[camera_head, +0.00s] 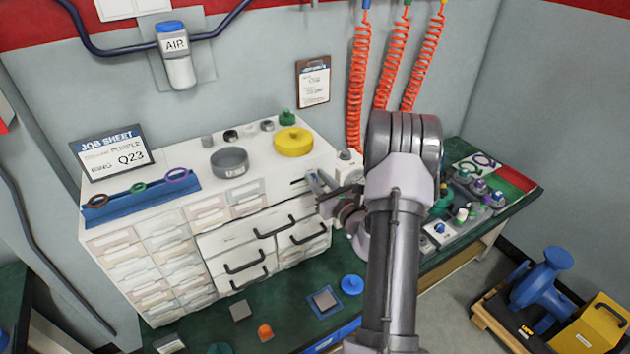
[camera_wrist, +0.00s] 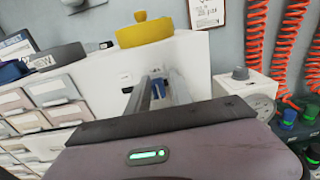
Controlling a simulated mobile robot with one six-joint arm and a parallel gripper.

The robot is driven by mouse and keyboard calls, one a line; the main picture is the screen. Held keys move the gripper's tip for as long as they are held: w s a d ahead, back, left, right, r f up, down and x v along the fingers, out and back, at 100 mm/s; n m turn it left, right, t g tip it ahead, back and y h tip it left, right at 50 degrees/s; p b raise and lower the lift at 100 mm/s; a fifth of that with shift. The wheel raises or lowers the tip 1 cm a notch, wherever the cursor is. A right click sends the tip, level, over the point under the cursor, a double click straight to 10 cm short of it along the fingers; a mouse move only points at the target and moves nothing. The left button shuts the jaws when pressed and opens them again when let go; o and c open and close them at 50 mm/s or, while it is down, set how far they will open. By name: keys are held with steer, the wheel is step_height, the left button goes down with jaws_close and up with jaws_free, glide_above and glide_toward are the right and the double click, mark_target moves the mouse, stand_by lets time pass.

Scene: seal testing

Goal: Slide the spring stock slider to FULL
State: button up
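My gripper (camera_head: 316,181) is at the upper right of the white cabinet's front face, its fingers pointing at the face. In the wrist view the two fingers (camera_wrist: 158,80) stand apart, with a small blue piece (camera_wrist: 158,90) between them, probably the slider's knob. I cannot tell whether the fingers press on it. A short dark slot (camera_head: 298,181) shows just left of the fingers; it also shows in the wrist view (camera_wrist: 127,90), under a small white label (camera_wrist: 125,77). The label's text is too small to read, and the slot's right part is hidden by my gripper.
The white cabinet (camera_head: 262,185) carries a yellow round part (camera_head: 293,142) and a grey ring (camera_head: 229,162) on top. Black drawer handles (camera_head: 273,228) stick out below my gripper. Orange coiled hoses (camera_head: 358,85) hang behind my arm. Small parts stand on the green bench at right.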

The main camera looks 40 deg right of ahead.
steer(key=shift+o, duration=0.7)
steer(key=shift+d, duration=0.1)
steer(key=p+v, duration=0.1)
steer(key=v, duration=1.6)
steer(key=shift+s, duration=0.25)
